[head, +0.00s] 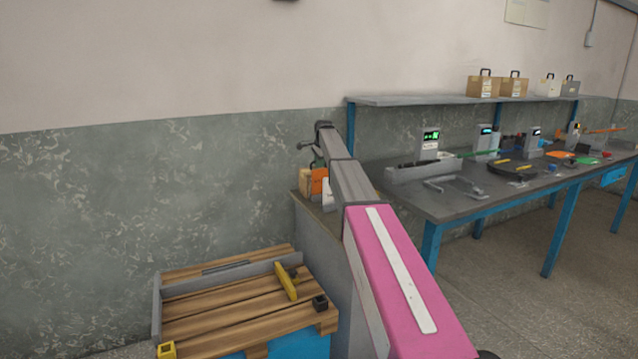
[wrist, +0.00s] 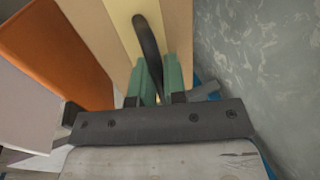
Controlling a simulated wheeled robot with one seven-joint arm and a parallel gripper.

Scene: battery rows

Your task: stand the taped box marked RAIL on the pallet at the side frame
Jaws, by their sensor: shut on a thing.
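A tan box (wrist: 178,28) with a pale yellow tape strip and a black strap handle (wrist: 148,40) fills the top of the wrist view. My gripper (wrist: 157,72) has its green fingers shut on that handle. No RAIL mark is readable on the box. In the head view a tan box (head: 305,182) shows at the grey cabinet's top, beneath the end of my arm; my fingers are too small there to make out. The wooden pallet (head: 235,308) lies low at the left, with a grey side frame (head: 157,305) along its left and back edges.
An orange box (head: 319,181) stands right beside the held one, also in the wrist view (wrist: 50,45). The pallet carries a yellow bar (head: 286,281) and a black block (head: 320,302). The grey cabinet (head: 325,262) adjoins the pallet. A workbench (head: 480,195) with devices stands right.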

